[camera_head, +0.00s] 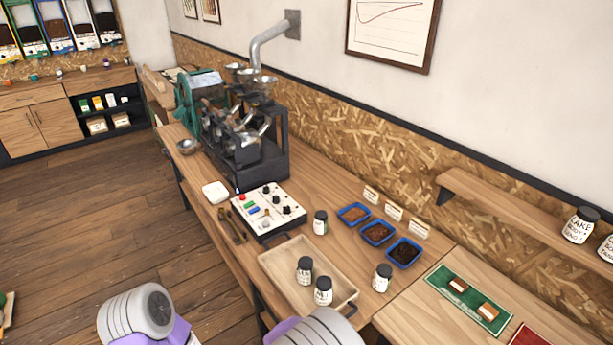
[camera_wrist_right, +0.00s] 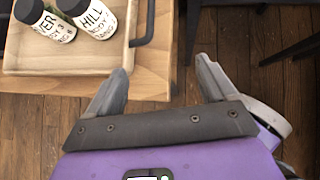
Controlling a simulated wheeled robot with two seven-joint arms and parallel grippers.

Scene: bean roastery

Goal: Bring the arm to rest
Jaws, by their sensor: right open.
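My right gripper (camera_wrist_right: 162,72) shows in the right wrist view with its two grey fingers spread apart and nothing between them. It is over the near edge of the wooden bench (camera_wrist_right: 150,82), beside the wooden tray (camera_wrist_right: 110,66). In the head view only rounded white and purple parts of my two arms show at the bottom edge; neither gripper's fingers show there. My left gripper is out of both views.
The tray (camera_head: 268,263) holds two dark-lidded jars (camera_head: 304,270) (camera_head: 323,291). Two more jars (camera_head: 320,222) (camera_head: 382,278) stand near it. A control box (camera_head: 268,212), roasting machine (camera_head: 245,140) and blue dishes (camera_head: 376,233) share the bench. The floor (camera_head: 90,215) at left is clear.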

